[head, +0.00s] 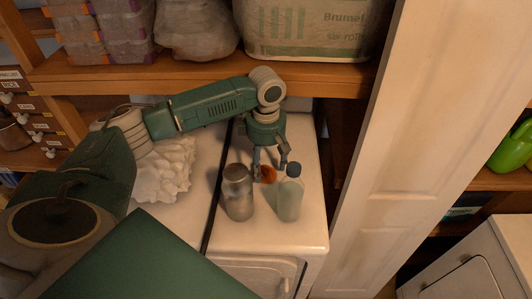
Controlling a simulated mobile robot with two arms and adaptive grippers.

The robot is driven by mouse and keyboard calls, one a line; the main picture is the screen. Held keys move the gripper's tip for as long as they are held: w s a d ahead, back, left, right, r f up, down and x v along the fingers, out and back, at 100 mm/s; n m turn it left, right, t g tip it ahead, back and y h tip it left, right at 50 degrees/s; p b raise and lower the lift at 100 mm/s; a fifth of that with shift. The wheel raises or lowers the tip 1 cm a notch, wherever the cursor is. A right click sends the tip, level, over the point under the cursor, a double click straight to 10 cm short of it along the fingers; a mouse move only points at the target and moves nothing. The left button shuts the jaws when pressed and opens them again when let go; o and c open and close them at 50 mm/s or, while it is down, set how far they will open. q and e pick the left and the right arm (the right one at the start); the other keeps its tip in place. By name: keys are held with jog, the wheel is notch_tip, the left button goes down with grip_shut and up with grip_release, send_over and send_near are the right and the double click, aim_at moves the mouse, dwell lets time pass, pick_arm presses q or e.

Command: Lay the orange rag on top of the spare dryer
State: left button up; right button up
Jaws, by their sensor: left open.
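The orange rag (267,174) is a small crumpled bundle that appears to rest on the top of a white appliance (262,235) with a front door, perhaps the spare dryer. My left gripper (270,165) points down from above and is open, its fingers on either side of the rag or just behind it. I cannot tell whether they touch it. The bottles in front partly hide the rag. My right gripper is not in view.
A grey bottle (238,192) and a pale green bottle with a dark cap (289,195) stand close in front of the rag. A crumpled white heap (163,172) lies left. A wooden shelf (200,78) crosses above; a white door panel (415,120) stands right. Another white appliance (470,265) is lower right.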

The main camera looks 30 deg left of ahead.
pick_arm(q)
notch_tip(320, 180, up, 11)
jog(key=b, duration=0.3)
jog(key=shift+w+d, duration=0.1)
dwell(0.4)
